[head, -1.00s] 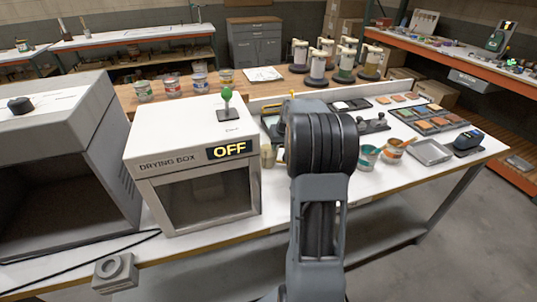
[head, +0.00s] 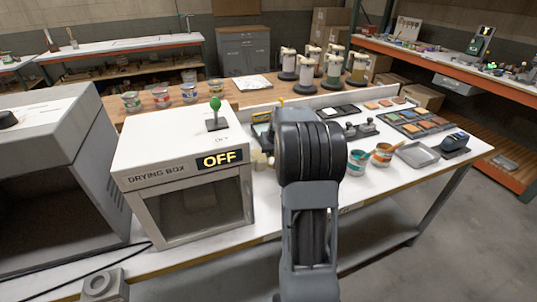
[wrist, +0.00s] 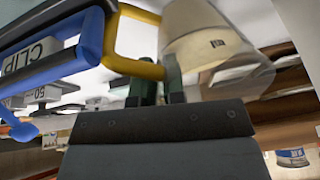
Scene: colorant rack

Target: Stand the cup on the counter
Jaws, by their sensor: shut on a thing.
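The cup (wrist: 205,40) shows in the wrist view as a cream body with a paler, see-through-looking band at its lower right. A yellow loop like a handle (wrist: 108,45) reaches from its left side. My gripper (wrist: 158,85) is shut on the cup at this loop, with its dark fingers beside the body. The cup looks tilted in this view, and I cannot tell whether it touches anything. In the head view my dark arm covers the gripper and most of what it holds. The white counter (head: 350,190) runs below and behind my arm.
A drying box (head: 185,150) marked OFF stands left of my arm. Two paint pots (head: 357,162) and a grey tray (head: 418,154) stand to the right. A blue bar (wrist: 45,32) crosses the left of the wrist view, close to the yellow loop. Bare counter shows at the front right.

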